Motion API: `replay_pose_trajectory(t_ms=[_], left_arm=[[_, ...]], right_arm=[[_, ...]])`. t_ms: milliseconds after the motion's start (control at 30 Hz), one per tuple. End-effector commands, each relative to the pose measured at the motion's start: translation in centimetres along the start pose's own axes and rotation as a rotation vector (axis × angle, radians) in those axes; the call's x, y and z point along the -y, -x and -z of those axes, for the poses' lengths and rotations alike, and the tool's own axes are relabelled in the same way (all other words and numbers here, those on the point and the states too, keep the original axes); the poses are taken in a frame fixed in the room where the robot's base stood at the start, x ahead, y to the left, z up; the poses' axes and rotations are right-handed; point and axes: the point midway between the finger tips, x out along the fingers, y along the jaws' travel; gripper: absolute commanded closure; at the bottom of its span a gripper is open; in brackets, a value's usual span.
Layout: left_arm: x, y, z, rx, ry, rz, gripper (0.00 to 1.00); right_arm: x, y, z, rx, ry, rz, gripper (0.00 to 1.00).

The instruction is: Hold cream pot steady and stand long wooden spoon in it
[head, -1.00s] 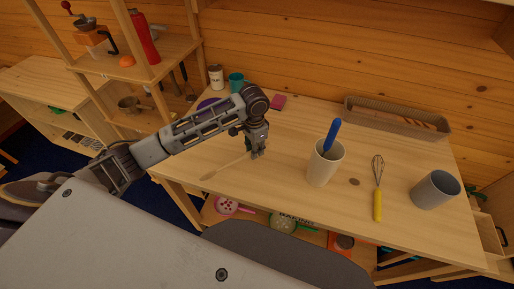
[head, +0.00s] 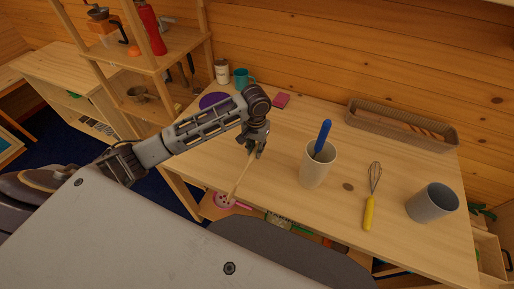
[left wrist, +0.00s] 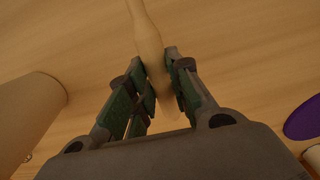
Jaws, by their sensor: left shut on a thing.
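The cream pot (head: 314,171) stands upright on the table with a blue-handled utensil (head: 322,137) leaning in it. The pot also shows at the left edge of the left wrist view (left wrist: 28,115). My left gripper (head: 256,149) is left of the pot, apart from it, and shut on the long wooden spoon (head: 241,175). In the left wrist view the spoon's pale handle (left wrist: 148,45) passes between the fingers (left wrist: 158,95). In the head view the spoon slants down and left toward the table's front edge. My right gripper is not in view.
A yellow-handled whisk (head: 369,210) and a grey pot (head: 432,203) are right of the cream pot. A long basket (head: 400,128) lies at the back. A purple disc (head: 212,100), a teal mug (head: 241,78) and a pink block (head: 281,101) are at the back left.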

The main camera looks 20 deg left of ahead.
Motion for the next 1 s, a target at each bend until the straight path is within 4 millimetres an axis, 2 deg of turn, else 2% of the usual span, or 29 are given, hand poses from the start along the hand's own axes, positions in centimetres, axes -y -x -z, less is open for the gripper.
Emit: replay_pose_trajectory(t_ms=[333, 567, 767, 1000], left_arm=[[-0.3, 0.2, 0.2, -0.006, -0.01, -0.002, 1.0], [-2.6, 2.0, 1.4, -0.056, -0.079, -0.011, 1.0], [-6.2, 5.3, 3.2, -0.151, -0.21, -0.032, 1.0], [-10.7, 10.5, 5.3, -0.297, -0.405, -0.093, 1.0]], right_arm=[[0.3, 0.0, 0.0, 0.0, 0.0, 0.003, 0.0], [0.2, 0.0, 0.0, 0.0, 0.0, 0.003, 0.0], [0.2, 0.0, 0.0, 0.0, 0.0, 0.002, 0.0], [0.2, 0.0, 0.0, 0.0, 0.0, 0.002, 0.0]])
